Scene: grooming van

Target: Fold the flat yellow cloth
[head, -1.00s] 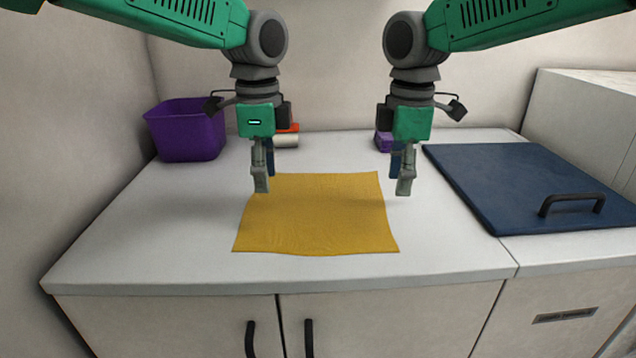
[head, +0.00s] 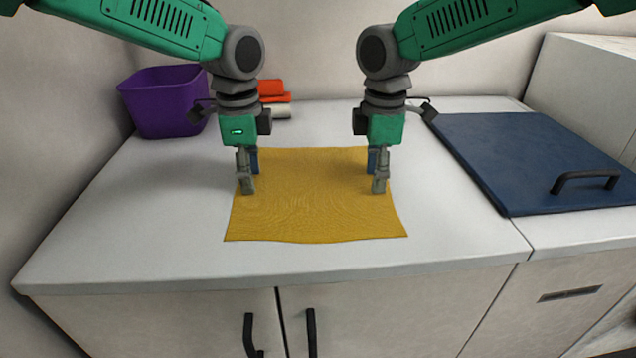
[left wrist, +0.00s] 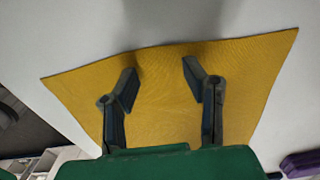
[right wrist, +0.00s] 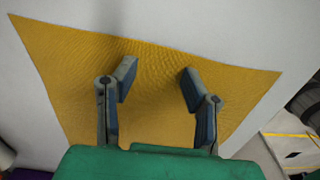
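The yellow cloth (head: 315,205) lies flat and unfolded on the white counter, its front edge slightly wavy. My left gripper (head: 249,175) is over the cloth's left side, toward the back, pointing down. In the left wrist view its fingers (left wrist: 160,85) are apart with only cloth beneath them. My right gripper (head: 377,172) is over the cloth's right side, also pointing down. In the right wrist view its fingers (right wrist: 157,82) are apart with nothing between them. Whether the fingertips touch the cloth I cannot tell. The arms hide parts of the back edge.
A purple bin (head: 165,103) stands at the back left. Red-orange rolled items (head: 272,91) and a pale roll (head: 281,112) lie at the back. A blue panel with a black handle (head: 530,160) is at the right. The counter in front and left of the cloth is clear.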

